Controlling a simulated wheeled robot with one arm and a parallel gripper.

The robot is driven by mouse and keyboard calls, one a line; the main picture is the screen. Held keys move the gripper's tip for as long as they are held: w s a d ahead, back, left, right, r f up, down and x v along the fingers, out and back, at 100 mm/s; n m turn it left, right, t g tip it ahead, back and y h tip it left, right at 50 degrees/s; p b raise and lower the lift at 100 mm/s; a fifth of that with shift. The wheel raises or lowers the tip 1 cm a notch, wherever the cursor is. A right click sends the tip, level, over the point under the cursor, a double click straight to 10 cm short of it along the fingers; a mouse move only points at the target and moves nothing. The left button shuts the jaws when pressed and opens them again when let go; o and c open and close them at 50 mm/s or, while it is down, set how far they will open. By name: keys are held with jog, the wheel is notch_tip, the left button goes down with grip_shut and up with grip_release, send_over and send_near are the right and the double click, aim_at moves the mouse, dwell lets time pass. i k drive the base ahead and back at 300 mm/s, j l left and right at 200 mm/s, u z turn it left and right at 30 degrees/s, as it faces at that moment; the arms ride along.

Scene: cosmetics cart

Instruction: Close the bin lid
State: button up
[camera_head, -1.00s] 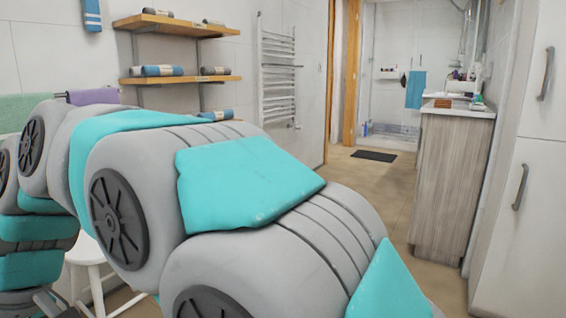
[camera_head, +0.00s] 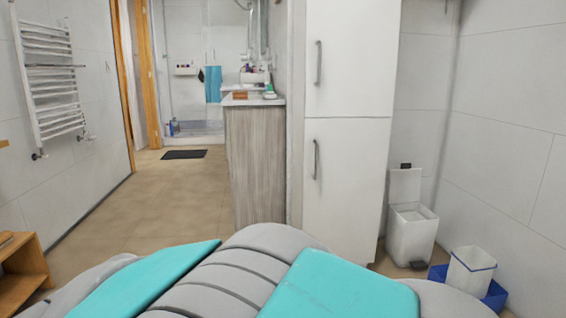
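A white pedal bin (camera_head: 410,232) stands on the floor at the right, beside the tall white cabinet and near the corner of the tiled walls. Its lid (camera_head: 405,187) is raised and stands upright at the back of the bin, so the bin is open. A small dark part shows at the top of the lid. My grey and teal arm fills the bottom middle of the view, in front of and to the left of the bin. My gripper is out of view.
A white basket (camera_head: 470,271) stands with a blue tray (camera_head: 495,293) right of the bin. The tall cabinet (camera_head: 345,190) is left of it. A wooden shelf (camera_head: 20,270) is at lower left. Floor (camera_head: 165,205) is clear at left centre.

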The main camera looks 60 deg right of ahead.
aim_at(404, 183)
jog(key=z, duration=2.3)
jog(key=k, duration=0.05)
